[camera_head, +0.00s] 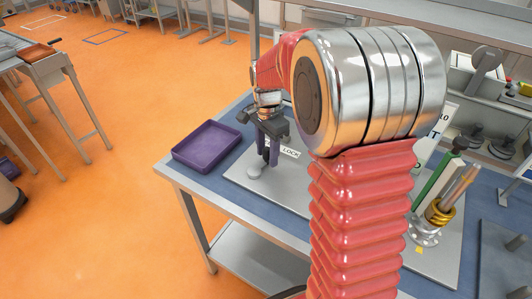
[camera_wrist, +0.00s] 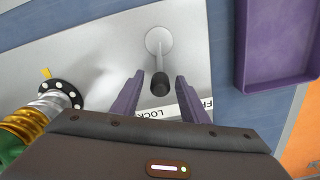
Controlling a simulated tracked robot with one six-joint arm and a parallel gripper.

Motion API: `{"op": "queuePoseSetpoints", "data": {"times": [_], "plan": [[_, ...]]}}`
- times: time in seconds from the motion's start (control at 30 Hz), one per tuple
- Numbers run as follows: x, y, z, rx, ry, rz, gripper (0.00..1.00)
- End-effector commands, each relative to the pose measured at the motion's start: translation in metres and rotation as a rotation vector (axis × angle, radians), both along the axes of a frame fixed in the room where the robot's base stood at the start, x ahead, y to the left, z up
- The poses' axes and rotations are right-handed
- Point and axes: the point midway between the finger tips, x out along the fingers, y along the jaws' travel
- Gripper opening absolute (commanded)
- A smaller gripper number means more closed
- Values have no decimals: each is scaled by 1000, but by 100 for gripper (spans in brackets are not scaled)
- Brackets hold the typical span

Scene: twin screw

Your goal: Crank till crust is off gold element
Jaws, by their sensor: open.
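The gold element (camera_head: 441,213) sits on a steel flange at the right of the grey plate in the head view, below two tilted brownish rods. It also shows at the lower left of the wrist view (camera_wrist: 16,128); I cannot make out any crust on it. A lever with a black knob (camera_wrist: 160,84) rises from a round base (camera_head: 254,172) beside a LOCK label (camera_head: 290,152). My gripper (camera_head: 267,160) is open above it. In the wrist view the knob is between the two purple fingers (camera_wrist: 156,90), with gaps on both sides. I cannot identify a crank.
A purple tray (camera_head: 207,146) lies on the blue table left of the plate. A green bar (camera_head: 433,177) stands beside the gold element. My arm hides the plate's middle. A bench with dark round parts (camera_head: 470,138) is at the right.

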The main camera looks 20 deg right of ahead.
Motion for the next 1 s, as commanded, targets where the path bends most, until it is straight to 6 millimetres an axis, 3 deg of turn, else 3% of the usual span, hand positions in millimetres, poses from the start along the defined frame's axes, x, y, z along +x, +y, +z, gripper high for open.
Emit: {"op": "queuePoseSetpoints", "data": {"times": [0.23, 0.37, 1.0], "plan": [[0, 0, 5, 0, -2, 0, 40], [1, 0, 18, -1, -3, 0, 40], [0, 0, 123, 0, -3, 0, 40]]}}
